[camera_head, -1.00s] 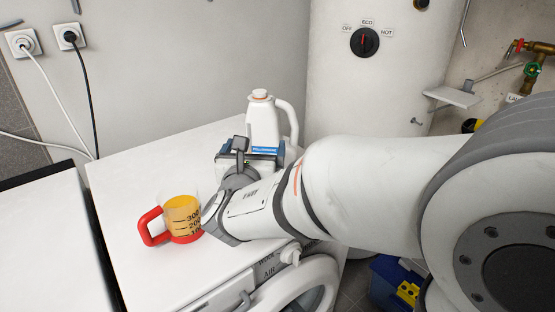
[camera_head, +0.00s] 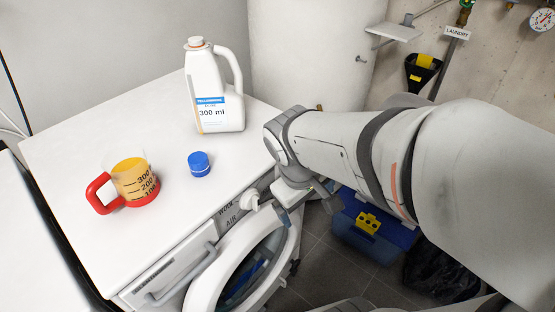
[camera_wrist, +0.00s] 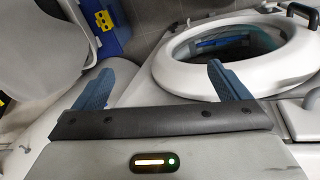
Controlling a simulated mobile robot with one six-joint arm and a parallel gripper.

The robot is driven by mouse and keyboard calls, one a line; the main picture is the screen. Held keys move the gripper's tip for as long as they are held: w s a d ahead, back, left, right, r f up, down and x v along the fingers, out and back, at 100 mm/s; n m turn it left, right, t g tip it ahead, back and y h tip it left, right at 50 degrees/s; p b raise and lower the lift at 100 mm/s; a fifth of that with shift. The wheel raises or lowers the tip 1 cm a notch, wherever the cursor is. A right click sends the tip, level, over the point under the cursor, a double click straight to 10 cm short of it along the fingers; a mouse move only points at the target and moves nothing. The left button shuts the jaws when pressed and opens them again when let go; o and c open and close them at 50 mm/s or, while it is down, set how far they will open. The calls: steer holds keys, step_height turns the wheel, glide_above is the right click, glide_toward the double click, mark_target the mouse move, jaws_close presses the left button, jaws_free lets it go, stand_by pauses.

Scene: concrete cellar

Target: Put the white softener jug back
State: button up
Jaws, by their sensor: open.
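The white softener jug (camera_head: 220,108) stands upright on the washing machine's top (camera_head: 95,220), near the back right, with its handle to the right. Its label reads 300 ml. A blue cap (camera_head: 199,164) sits apart on the top, in front of the jug. A measuring cup (camera_head: 130,181) with a red handle and yellow liquid stands at the left. My gripper is away from the jug, low at the machine's front right edge. In the wrist view my gripper (camera_wrist: 162,82) is open and empty, its blue fingers wide apart.
The round machine door (camera_head: 240,262) is swung open below the front edge; it also shows in the wrist view (camera_wrist: 170,72). A blue box (camera_head: 372,240) with a yellow piece is on the floor. A white tank (camera_head: 305,50) stands behind. A small wall shelf (camera_head: 394,32) is empty.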

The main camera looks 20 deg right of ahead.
steer(key=a+m+y, duration=0.1)
steer(key=m, duration=0.1)
steer(key=s+a+m+y, duration=0.1)
steer(key=m, duration=0.1)
steer(key=shift+a+y, duration=0.1)
steer(key=shift+y, duration=0.2)
